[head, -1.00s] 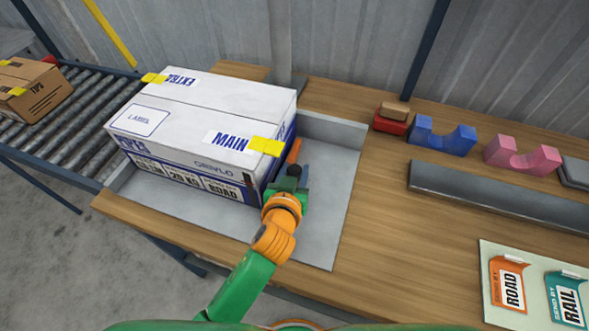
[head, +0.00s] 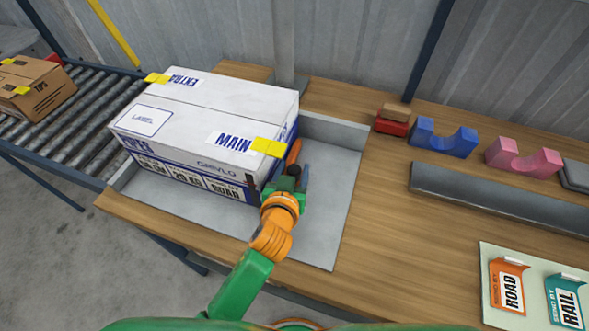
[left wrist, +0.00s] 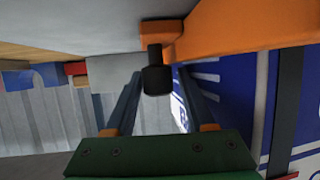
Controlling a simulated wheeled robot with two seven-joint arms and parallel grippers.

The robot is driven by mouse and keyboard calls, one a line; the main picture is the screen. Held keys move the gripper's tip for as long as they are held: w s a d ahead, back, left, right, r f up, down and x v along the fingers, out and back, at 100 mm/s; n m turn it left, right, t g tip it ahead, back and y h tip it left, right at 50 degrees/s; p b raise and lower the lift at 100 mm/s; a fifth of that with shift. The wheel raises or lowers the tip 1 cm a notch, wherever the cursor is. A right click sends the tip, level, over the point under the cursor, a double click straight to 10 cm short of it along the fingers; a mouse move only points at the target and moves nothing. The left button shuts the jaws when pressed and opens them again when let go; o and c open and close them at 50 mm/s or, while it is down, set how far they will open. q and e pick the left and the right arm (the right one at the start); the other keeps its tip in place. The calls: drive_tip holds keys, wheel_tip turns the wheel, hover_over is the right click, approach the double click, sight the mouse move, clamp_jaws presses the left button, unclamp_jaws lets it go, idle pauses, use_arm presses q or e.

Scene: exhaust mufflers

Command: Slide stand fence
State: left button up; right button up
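An orange fence (head: 294,151) stands beside the right side of a white and blue carton (head: 205,110) on the grey stand plate (head: 335,190). In the left wrist view the orange fence (left wrist: 245,28) carries a black knob (left wrist: 156,72). My left gripper (head: 289,176) is low over the plate, right of the carton. In the left wrist view its two fingers (left wrist: 158,85) are spread on either side of the knob, with gaps showing. The gripper hides the near part of the fence in the head view. My right gripper is out of view.
A roller conveyor (head: 85,130) with a brown carton (head: 35,88) is at the left. At the right lie a blue cradle (head: 443,140), a pink cradle (head: 522,160), a grey bar (head: 500,198) and a card board (head: 530,270). The plate's right part is clear.

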use_arm(q)
drive_tip(key=v, duration=0.7)
drive_tip(key=shift+s+r, duration=0.1)
drive_tip(key=shift+s, duration=0.05)
